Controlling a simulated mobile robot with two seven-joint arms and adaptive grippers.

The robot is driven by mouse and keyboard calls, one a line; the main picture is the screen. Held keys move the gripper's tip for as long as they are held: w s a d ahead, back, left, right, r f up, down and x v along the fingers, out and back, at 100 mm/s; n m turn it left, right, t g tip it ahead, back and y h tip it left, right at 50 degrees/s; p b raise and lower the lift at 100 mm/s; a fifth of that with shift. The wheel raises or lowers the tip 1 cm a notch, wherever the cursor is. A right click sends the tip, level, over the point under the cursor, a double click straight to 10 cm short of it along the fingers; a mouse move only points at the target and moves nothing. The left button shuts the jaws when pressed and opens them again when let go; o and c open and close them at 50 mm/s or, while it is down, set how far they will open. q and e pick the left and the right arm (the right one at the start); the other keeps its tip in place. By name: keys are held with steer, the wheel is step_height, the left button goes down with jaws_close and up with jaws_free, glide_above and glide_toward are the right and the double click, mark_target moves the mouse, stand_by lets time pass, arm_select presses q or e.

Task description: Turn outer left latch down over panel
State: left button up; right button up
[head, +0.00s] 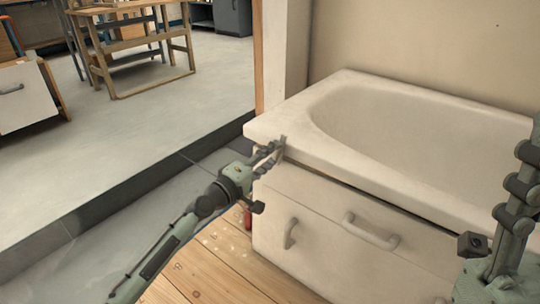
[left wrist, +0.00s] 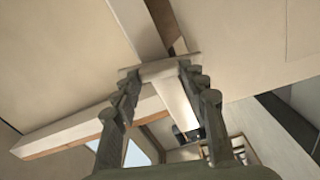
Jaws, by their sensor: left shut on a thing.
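My left gripper (head: 272,150) is at the front left corner of the white tub (head: 345,92), just under its rim. In the left wrist view, its two fingers (left wrist: 160,76) are closed on a small pale piece (left wrist: 162,69), which I take to be the outer left latch. In the head view the gripper hides this piece, so its angle is hard to tell. The pale front panel (head: 325,205) is below the rim, with a dark gap along its top. My right gripper's fingers are not visible.
A red object (head: 247,218) is on the wooden floor (head: 215,262) beside the panel's left end. My right arm is at the right edge, in front of the tub. A wooden stand (head: 140,50) and a white drawer unit (head: 22,95) are far off on the left.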

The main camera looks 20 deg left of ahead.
arm_select(q)
steer(key=shift+n, duration=0.4)
stand_by(0.3)
steer(key=o, duration=1.2)
steer(key=shift+c, duration=0.2)
steer(key=v, duration=1.2)
steer(key=shift+r, duration=0.1)
